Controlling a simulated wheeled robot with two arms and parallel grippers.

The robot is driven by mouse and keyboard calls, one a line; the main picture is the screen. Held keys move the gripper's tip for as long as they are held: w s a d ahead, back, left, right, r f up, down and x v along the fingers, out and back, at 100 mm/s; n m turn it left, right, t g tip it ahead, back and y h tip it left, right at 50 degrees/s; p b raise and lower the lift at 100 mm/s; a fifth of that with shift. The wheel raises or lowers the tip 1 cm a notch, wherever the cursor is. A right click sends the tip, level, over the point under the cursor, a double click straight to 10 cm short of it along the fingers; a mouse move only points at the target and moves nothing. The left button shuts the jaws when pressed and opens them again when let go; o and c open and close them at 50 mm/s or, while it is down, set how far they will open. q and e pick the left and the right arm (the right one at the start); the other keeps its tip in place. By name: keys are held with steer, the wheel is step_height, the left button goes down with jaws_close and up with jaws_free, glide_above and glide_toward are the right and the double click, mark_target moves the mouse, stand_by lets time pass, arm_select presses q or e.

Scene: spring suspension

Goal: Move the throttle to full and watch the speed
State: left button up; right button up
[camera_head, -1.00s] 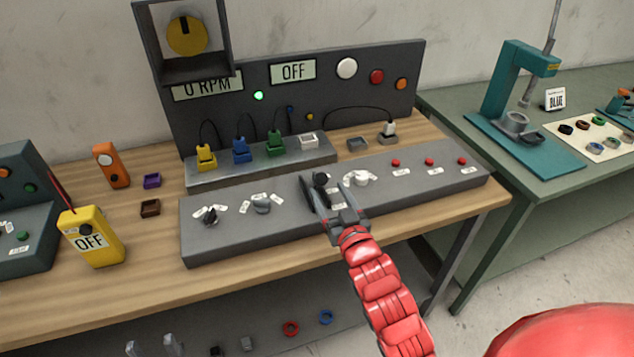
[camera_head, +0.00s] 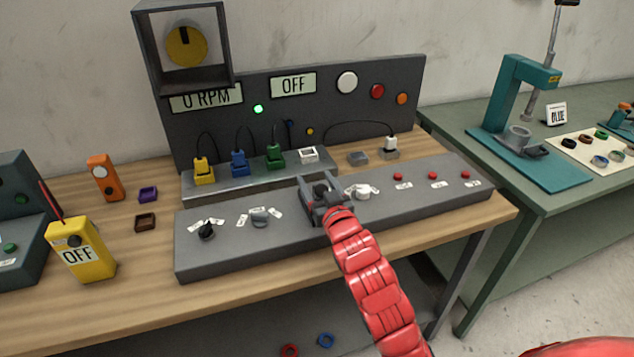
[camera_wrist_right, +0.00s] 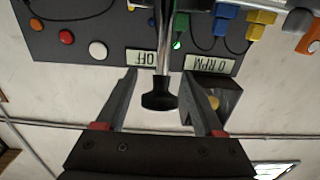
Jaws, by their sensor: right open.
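A black-capped lever (camera_wrist_right: 160,95) on a shiny stem stands between the spread fingers of my right gripper in the wrist view, with gaps on both sides. In the head view my right gripper (camera_head: 322,190) is open over the grey control panel (camera_head: 300,232), around this dark knob. I take it for the throttle, but its label is hidden. The speed display (camera_head: 207,97) reads 0 RPM; it also shows upside down in the wrist view (camera_wrist_right: 212,64). A second display (camera_head: 293,84) reads OFF. My left gripper is not in view.
Behind are yellow, blue and green plugs (camera_head: 239,162). A yellow meter (camera_head: 80,250) reading OFF stands at left. A dial box (camera_head: 185,47) overhangs the back.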

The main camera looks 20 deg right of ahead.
jaws_close()
stand_by(1.3)
